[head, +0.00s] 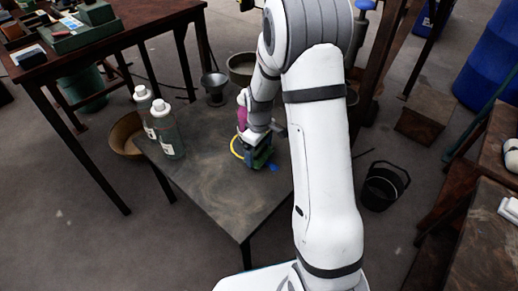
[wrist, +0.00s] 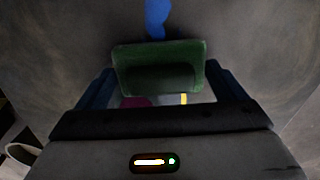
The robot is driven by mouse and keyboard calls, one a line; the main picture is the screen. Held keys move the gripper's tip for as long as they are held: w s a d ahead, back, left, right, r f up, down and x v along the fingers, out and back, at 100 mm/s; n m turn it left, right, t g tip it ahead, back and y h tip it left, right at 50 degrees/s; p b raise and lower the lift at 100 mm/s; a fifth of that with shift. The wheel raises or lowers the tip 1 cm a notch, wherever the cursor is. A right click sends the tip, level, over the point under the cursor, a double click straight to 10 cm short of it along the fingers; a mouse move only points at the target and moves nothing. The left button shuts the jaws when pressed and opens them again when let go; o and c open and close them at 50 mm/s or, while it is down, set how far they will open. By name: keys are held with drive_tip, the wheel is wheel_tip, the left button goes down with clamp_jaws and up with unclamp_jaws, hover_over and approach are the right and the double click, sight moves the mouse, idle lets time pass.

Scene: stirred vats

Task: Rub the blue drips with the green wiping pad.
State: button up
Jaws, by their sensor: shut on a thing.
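My gripper (head: 256,158) is low over the dark table (head: 215,195), shut on the green wiping pad. The green wiping pad (wrist: 158,66) shows between the fingers in the wrist view, close to the table top; I cannot tell whether it touches. The blue drips (wrist: 157,16) lie on the table just beyond the pad's edge in the wrist view. In the head view, a small part of the blue drips (head: 273,167) shows just right of my gripper. The pad may hide more of them.
Two clear bottles with white caps (head: 166,130) stand at the table's left side. A magenta thing (head: 242,117) and a yellow curved thing (head: 236,146) are beside my gripper. A grey funnel-like vessel (head: 215,87) is at the far edge. The table's front is clear.

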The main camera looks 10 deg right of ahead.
drive_tip(key=shift+f, duration=0.45)
drive_tip(key=shift+s+d+r, duration=0.1)
drive_tip(key=shift+s+d, duration=0.4)
drive_tip(key=shift+s, duration=0.2)
drive_tip(key=shift+s+d+r, duration=0.1)
drive_tip(key=shift+s+d, duration=0.35)
drive_tip(key=shift+s, duration=0.2)
drive_tip(key=shift+s+d+f, duration=0.1)
drive_tip(key=shift+s+d, duration=0.5)
drive_tip(key=shift+s, duration=0.35)
drive_tip(key=shift+s+d+f, duration=0.1)
drive_tip(key=shift+s+d, duration=0.5)
drive_tip(key=shift+s, duration=0.3)
drive_tip(key=shift+r, duration=0.1)
drive_tip(key=shift+w, duration=0.1)
